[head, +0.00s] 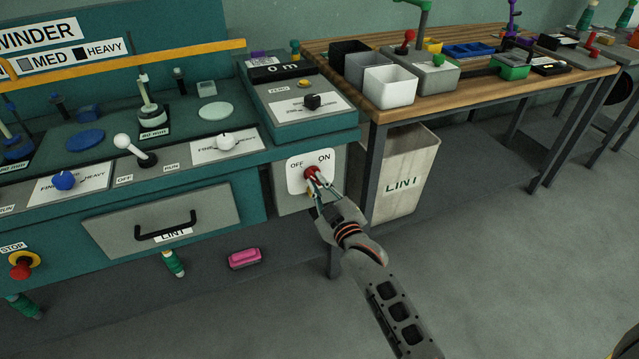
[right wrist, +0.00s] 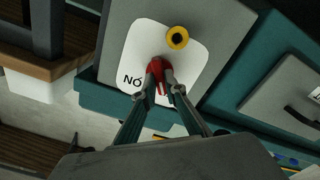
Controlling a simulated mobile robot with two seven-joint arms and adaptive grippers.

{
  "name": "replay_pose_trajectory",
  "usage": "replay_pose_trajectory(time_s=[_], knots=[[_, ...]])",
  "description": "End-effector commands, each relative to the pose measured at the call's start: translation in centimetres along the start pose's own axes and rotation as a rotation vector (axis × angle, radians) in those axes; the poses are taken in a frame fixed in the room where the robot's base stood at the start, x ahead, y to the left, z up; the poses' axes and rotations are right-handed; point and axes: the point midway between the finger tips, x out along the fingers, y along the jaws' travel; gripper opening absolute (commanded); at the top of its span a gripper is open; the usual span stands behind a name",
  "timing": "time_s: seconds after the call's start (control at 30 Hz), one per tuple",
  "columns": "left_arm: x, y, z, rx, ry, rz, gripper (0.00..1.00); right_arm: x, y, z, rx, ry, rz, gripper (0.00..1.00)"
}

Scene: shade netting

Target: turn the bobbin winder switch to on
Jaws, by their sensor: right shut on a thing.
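The bobbin winder switch has a red handle (head: 311,173) on a white plate (head: 296,184), with OFF at the upper left and ON at the upper right. My right gripper (head: 315,181) is shut on the red handle. In the right wrist view the fingers (right wrist: 161,78) close on both sides of the red handle (right wrist: 157,64). That view is turned round, with ON at the plate's lower left and OFF not visible. The fingers partly cover the handle, so its exact angle is hard to tell. My left gripper is not in view.
A yellow ring (right wrist: 177,37) with a dark centre sits on the plate beside the handle. A drawer (head: 205,212) with a black handle is to the left. A wooden table (head: 465,90) and a lint bin (head: 405,180) stand to the right. A pink object (head: 244,259) lies on the floor.

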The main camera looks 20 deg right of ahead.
Motion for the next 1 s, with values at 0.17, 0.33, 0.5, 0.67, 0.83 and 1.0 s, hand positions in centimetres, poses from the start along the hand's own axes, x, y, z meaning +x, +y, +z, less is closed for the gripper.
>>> replay_pose_trajectory(time_s=[0.17, 0.33, 0.5, 0.67, 0.83, 1.0], knots=[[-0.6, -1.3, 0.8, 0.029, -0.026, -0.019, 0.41, 0.2, 0.6, -0.7, 0.157, 0.006, 0.004, 0.0], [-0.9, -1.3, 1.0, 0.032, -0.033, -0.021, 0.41, 0.2, 0.6, -0.7, 0.319, 0.005, 0.003, 0.0], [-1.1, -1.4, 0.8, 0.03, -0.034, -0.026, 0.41, 0.1, 0.5, -0.5, 0.481, 0.004, 0.002, 0.0], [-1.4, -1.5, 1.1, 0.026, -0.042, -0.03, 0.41, 0.1, 0.5, -0.5, 0.632, 0.004, 0.001, 0.0], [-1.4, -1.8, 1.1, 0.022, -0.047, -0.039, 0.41, 0.1, 0.5, -0.4, 0.794, 0.003, 0.001, 0.0], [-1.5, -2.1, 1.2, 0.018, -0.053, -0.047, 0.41, 0.1, 0.5, -0.2, 0.954, 0.002, 0.0, 0.0]])
